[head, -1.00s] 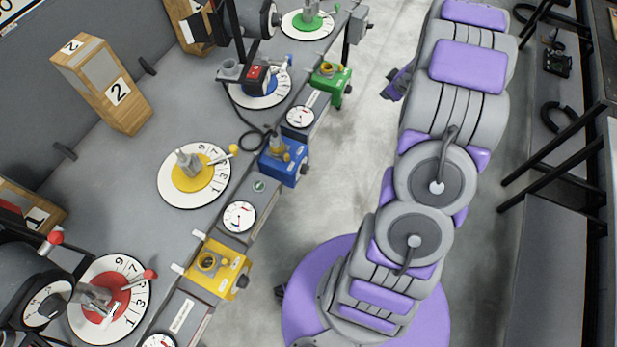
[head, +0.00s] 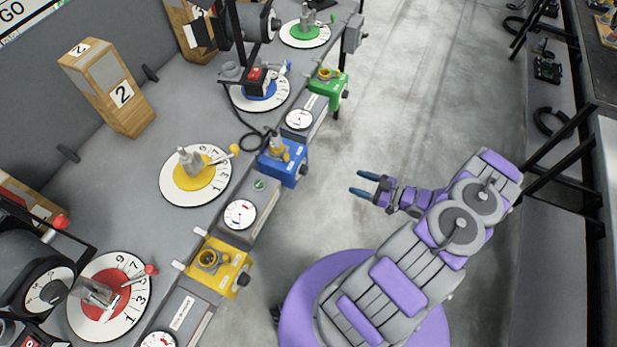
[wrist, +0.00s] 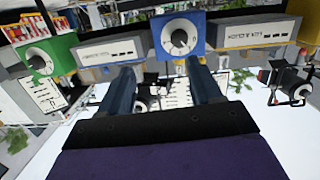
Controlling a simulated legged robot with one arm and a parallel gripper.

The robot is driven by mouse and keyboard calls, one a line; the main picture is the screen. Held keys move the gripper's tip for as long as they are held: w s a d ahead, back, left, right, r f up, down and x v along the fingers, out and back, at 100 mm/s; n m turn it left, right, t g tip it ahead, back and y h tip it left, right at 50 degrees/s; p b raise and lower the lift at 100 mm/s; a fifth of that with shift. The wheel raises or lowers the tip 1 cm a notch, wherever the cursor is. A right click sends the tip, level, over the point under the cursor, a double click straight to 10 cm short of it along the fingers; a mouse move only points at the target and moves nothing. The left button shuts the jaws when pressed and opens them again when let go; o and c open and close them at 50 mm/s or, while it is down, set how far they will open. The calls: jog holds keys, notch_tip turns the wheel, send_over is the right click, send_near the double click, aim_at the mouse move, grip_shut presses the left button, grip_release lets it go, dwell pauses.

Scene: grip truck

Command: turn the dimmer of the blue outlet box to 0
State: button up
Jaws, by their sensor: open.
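The blue outlet box (head: 283,166) is fixed at the front edge of the workbench, with a plug standing in its top. In the wrist view the blue box (wrist: 197,22) is upper centre, and its round white dimmer (wrist: 180,37) with a dark centre faces the camera. My gripper (head: 363,183) is open and empty, to the right of the blue box and apart from it in the head view, its two blue fingers pointing towards the bench. In the wrist view the gripper (wrist: 163,90) has its fingers apart, below the dimmer. The dimmer's exact setting is too small to read.
A green box (head: 328,88) and a yellow box (head: 218,268) sit on the same bench edge. The green box (wrist: 40,62) also shows at left in the wrist view. The floor (head: 330,215) between bench and gripper is clear. Black railings (head: 562,150) stand at right.

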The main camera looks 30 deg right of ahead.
aim_at(307, 171)
jog(key=shift+t+y, duration=0.4)
jog(key=shift+y, duration=0.2)
jog(key=a+x, duration=0.1)
jog(key=x, duration=0.4)
jog(key=s+b+x, duration=0.1)
jog(key=x, duration=0.5)
jog(key=s+a+b+x, duration=0.1)
jog(key=x, duration=0.4)
jog(key=shift+w+a, duration=0.3)
jog(key=shift+a, duration=0.3)
jog(key=shift+c, duration=0.4)
jog(key=c, duration=1)
jog(key=shift+o, duration=0.2)
jog(key=shift+n, duration=0.4)
jog(key=shift+d+r+n, duration=0.1)
jog(key=shift+n, duration=3.5)
jog(key=shift+w, duration=0.1)
